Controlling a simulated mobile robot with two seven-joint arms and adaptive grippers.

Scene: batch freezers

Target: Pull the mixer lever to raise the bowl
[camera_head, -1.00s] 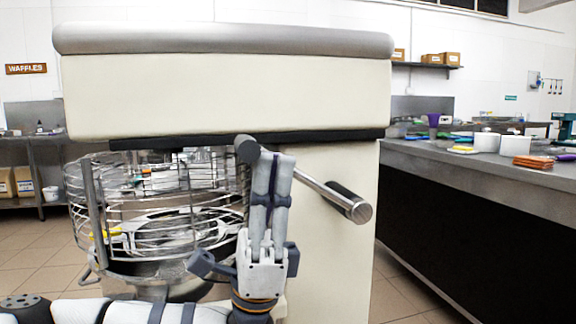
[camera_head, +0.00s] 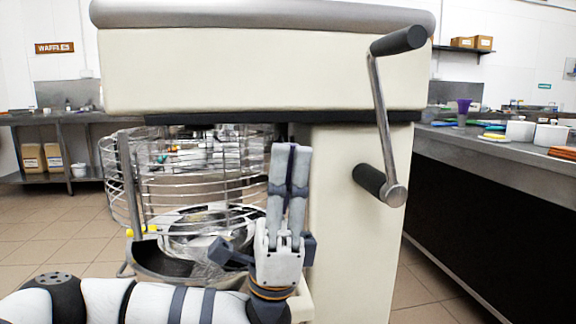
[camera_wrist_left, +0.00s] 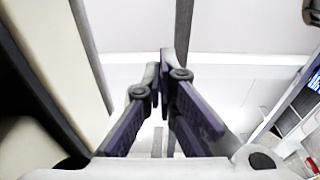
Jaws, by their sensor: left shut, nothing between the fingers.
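The big cream mixer (camera_head: 265,75) fills the middle of the head view. Its lever (camera_head: 379,105) is on the right of the body. The steel rod stands up from the hub (camera_head: 394,194), leaning slightly left, with a black grip (camera_head: 398,41) on top. The steel bowl (camera_head: 150,264) is under the wire guard (camera_head: 195,190), partly hidden by my left arm. My left gripper (camera_head: 291,150) points up in front of the mixer, shut and empty, left of the lever and apart from it. Its fingers show in the left wrist view (camera_wrist_left: 163,68). My right gripper is out of view.
A steel counter (camera_head: 480,152) with tubs and a purple cup (camera_head: 463,108) runs along the right. A shelf table (camera_head: 60,119) with boxes stands at the back left. Tiled floor (camera_head: 35,230) is open at the left.

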